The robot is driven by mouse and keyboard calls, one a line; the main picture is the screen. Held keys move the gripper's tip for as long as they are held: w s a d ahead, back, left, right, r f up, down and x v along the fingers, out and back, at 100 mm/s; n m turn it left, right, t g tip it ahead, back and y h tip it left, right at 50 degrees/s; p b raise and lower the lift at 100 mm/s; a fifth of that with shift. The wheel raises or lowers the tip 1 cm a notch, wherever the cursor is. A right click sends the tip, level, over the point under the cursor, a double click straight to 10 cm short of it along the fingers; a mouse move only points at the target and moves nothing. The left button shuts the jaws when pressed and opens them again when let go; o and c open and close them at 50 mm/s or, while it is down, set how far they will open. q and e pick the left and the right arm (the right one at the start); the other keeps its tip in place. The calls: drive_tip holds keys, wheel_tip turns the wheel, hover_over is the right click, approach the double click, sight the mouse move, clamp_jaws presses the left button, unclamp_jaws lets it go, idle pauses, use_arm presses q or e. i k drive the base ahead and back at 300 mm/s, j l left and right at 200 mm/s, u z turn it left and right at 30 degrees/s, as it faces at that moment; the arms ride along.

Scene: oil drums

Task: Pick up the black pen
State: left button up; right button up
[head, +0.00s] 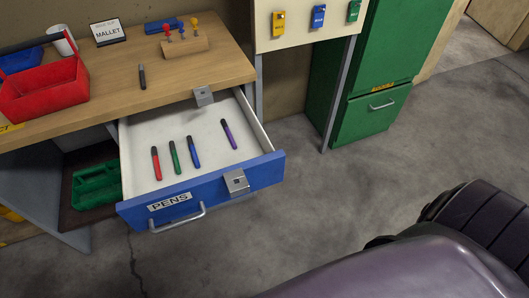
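The black pen (142,77) lies on the wooden benchtop (110,102), a little behind the open drawer. Below it, the blue-fronted drawer (222,182) labelled PENS is pulled out. Inside lie a red pen (156,163), a green pen (174,157), a blue pen (193,151) and a purple pen (228,133), spaced apart on its white bottom. Neither of my grippers shows in the head view.
A red tote (45,95) stands on the bench left of the black pen. A wooden block (185,47) with coloured pegs and a MALLET sign (108,32) stand behind it. A green cabinet (370,115) stands right; the concrete floor before it is clear.

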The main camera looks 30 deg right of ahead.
sight(141, 74)
drive_tip(key=l+z, duration=0.1)
drive_tip(key=z, duration=0.15)
drive_tip(key=i+j+z, duration=0.15)
drive_tip(key=j, duration=0.2)
drive_tip(key=i+j+z, duration=0.2)
drive_tip(key=j, duration=0.2)
drive_tip(key=i+j+z, duration=0.15)
drive_tip(key=j, duration=0.25)
drive_tip(key=i+j+z, duration=0.15)
drive_tip(key=j, duration=0.3)
drive_tip(key=i+j+z, duration=0.15)
drive_tip(key=j, duration=0.25)
drive_tip(key=j+z, duration=0.2)
drive_tip(key=j, duration=0.25)
